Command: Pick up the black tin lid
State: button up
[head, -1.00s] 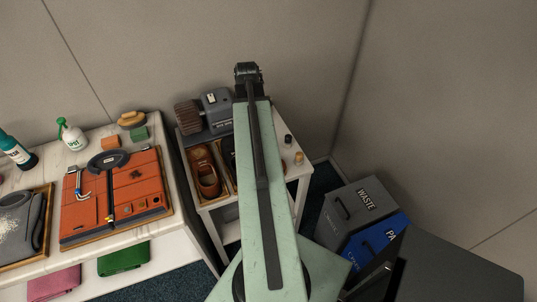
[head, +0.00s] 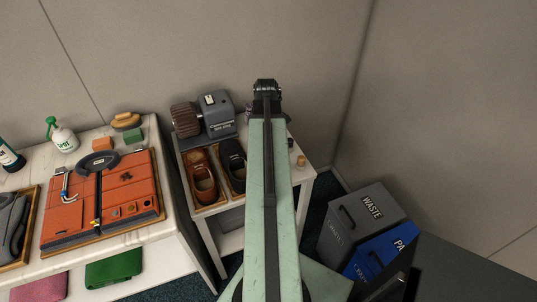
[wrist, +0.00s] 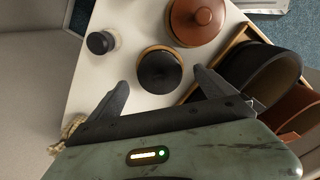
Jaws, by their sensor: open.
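My gripper (wrist: 160,79) is open, one finger on either side of the lid in the picture. I see no contact, and the height between fingers and lid is hard to tell. In the head view my arm covers the black tin; the gripper end (head: 266,86) shows at the top of the arm.
A brown-lidded tin (wrist: 196,18) and a small black-topped jar (wrist: 101,42) stand close by. A wooden tray (wrist: 253,34) with shoes is beside the tin. A grey polishing machine (head: 216,113) stands behind the shoes. Bins (head: 366,212) stand right of the white stand (head: 305,176).

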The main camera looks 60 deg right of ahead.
notch_tip(320, 180, down, 2)
jog(key=shift+b, duration=0.35)
jog(key=shift+r, duration=0.15)
jog(key=c, duration=1.4)
